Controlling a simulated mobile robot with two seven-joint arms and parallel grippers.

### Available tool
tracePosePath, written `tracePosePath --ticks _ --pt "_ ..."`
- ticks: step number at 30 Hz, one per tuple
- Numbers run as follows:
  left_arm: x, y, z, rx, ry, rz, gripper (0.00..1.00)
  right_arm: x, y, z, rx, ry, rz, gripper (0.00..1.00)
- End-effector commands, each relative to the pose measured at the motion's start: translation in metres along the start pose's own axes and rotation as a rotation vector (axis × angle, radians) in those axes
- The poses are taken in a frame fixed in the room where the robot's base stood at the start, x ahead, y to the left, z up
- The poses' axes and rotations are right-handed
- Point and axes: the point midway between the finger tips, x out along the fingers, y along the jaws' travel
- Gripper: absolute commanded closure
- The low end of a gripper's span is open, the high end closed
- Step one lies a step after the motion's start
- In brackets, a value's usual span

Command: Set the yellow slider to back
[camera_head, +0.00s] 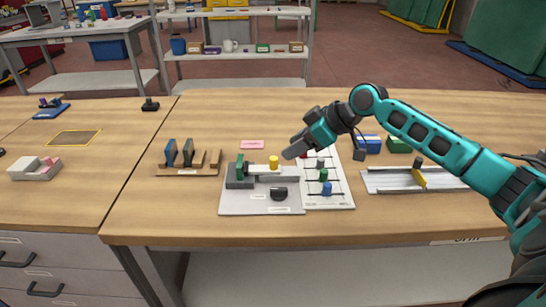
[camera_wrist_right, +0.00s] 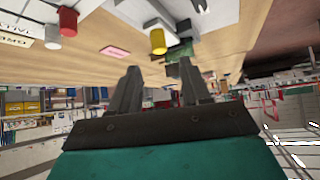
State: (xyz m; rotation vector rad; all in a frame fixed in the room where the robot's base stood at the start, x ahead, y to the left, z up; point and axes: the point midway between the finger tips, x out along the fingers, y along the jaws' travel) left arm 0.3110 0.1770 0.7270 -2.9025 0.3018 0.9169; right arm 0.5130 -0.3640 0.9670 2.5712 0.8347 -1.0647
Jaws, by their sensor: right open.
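Two yellow pieces show in the head view. One is a short yellow cylinder (camera_head: 274,161) on a pale bar of the grey fixture (camera_head: 237,183) with green parts. My left gripper is out of view.
A white panel (camera_head: 340,199) with blue (camera_head: 326,188) and green (camera_head: 323,175) knobs lies beside the fixture. A wooden rack (camera_head: 187,172) stands left, near a pink label (camera_head: 252,145). Blue (camera_head: 368,143) and green boxes sit behind the rail. The front table strip is clear.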

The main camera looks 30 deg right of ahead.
Motion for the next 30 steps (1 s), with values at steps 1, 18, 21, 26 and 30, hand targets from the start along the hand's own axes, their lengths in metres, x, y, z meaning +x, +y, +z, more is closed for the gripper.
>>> tracePosePath --ticks 1,18,21,26,30 --pt "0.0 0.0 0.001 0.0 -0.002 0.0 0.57 0.012 -0.001 -0.002 0.002 0.005 -0.002 0.53" --pt "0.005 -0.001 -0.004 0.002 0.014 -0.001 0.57 0.079 0.0 0.0 -0.002 0.0 0.001 0.53" --pt "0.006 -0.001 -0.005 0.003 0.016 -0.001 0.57 0.079 0.0 0.0 -0.002 0.0 0.001 0.53" --pt "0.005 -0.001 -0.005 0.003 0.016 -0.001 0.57 0.079 0.0 0.0 -0.002 0.0 0.001 0.58" --pt "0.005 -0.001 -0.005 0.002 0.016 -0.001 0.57 0.079 0.0 0.0 -0.001 0.0 0.001 0.71"
